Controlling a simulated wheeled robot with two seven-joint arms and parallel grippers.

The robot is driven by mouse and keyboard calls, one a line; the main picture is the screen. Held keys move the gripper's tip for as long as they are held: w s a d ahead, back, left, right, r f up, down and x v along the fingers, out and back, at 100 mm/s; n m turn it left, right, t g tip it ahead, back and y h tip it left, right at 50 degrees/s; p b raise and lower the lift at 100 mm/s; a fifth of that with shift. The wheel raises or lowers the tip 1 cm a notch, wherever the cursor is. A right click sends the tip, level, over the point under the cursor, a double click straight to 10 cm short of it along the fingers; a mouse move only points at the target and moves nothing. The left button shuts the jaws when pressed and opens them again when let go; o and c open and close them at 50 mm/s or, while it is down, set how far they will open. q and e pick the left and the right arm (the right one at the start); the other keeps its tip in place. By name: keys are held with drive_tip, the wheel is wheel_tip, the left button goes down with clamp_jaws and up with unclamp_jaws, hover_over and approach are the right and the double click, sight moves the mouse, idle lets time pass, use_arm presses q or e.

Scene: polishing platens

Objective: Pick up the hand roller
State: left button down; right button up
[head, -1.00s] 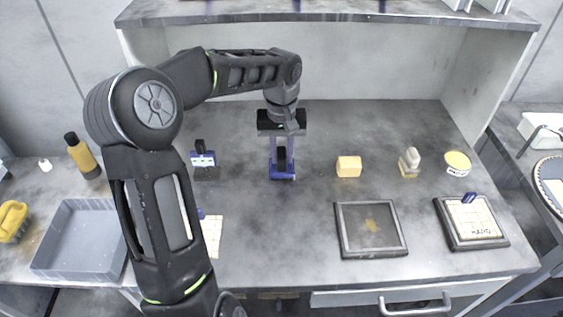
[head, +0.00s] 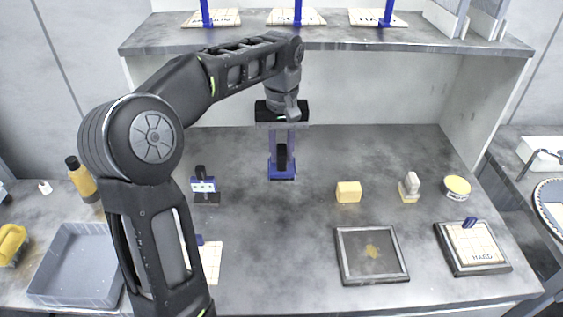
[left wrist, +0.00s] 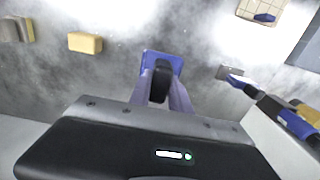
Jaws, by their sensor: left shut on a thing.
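The hand roller (head: 281,158) appears as a black grip with a blue lower part, seen in the head view at the middle of the bench. My left gripper (head: 282,150) points down and is shut on its black grip. In the left wrist view the black grip (left wrist: 160,82) stands between my two fingers, with a blue part (left wrist: 163,58) around it. The roller seems held above the bench, but the gap beneath is hard to judge. My right gripper is not in view.
A black-handled tool with a blue-white body (head: 204,186) stands to the left. A yellow block (head: 348,191), a small bottle (head: 410,186) and a yellow tin (head: 456,186) stand to the right. Two framed plates (head: 369,276) (head: 440,232) lie in front. A shelf (head: 330,40) overhangs the back.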

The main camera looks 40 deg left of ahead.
use_arm(q)
drive_tip(key=shift+r, duration=0.35)
drive_tip(key=c, duration=1.7)
unclamp_jaws()
clamp_jaws()
drive_tip(key=shift+f, duration=0.1)
